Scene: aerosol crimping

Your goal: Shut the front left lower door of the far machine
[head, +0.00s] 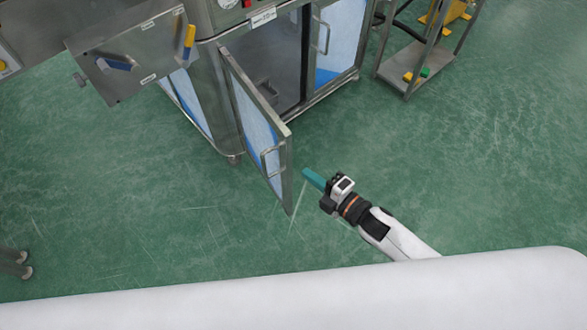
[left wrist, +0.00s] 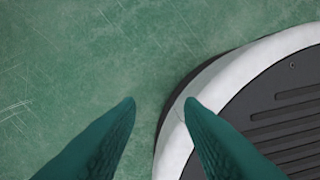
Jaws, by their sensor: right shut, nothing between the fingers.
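The far machine (head: 205,80) is a steel cabinet at the top of the head view. Its front left lower door (head: 258,125) stands wide open, swung out toward me, with a bar handle (head: 268,160) near its free edge. My right gripper (head: 308,175) is shut and empty, just right of the door's free edge, with a small gap seen between them. The left gripper (left wrist: 158,103) shows only in the left wrist view. Its two teal fingers are apart with nothing between them, above the floor and my own base.
The other lower door (head: 340,40) of the machine is at the right of the dark opening (head: 275,70). A steel cart (head: 415,65) with yellow and green blocks stands at the upper right. Steel feet (head: 18,265) show at the left edge. The green floor around the door is clear.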

